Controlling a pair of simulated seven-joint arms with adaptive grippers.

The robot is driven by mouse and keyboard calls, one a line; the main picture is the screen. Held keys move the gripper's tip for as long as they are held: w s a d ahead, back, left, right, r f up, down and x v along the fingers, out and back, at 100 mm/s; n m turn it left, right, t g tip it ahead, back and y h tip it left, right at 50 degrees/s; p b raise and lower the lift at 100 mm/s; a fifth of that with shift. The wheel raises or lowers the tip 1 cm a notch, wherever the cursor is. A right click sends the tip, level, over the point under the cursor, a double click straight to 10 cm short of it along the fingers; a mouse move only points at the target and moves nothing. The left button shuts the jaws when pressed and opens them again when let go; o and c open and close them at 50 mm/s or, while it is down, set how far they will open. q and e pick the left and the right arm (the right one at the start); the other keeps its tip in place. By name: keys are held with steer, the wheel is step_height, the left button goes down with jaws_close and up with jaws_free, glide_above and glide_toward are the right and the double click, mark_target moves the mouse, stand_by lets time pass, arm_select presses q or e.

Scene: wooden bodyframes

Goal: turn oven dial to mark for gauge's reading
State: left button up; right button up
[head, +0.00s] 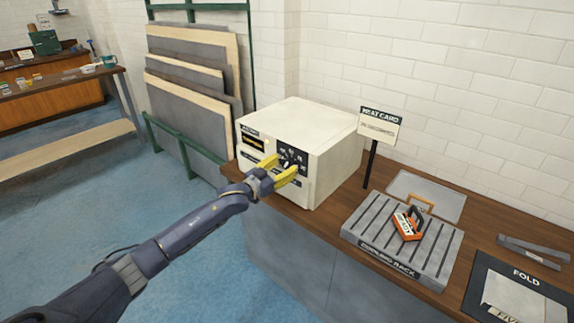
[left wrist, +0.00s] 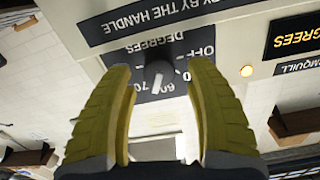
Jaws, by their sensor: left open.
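The cream oven (head: 325,130) stands on the wooden bench. Its dark dial (left wrist: 158,72) has a pale pointer and sits on a black panel (head: 293,156) with the words DEGREES and OFF and some numbers. The pointer lies toward the numbers in the left wrist view; its exact mark is unclear. A dark display with amber text (head: 253,142) is left of the panel; in the left wrist view it reads DEGREES (left wrist: 296,35). My left gripper (head: 282,168) is open at the oven front, its yellow fingers on either side of the dial. Contact cannot be told.
A HEAT CARD sign (head: 379,126) on a post stands right of the oven; its small text is unreadable. A cooling rack (head: 365,236) holds an orange-handled tool (head: 408,223). Boards lean at the left.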

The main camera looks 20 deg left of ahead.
arm_select(q)
steer(key=shift+x, duration=0.9)
steer(key=shift+c, duration=0.4)
steer(key=shift+r, duration=0.1)
jaws_close()
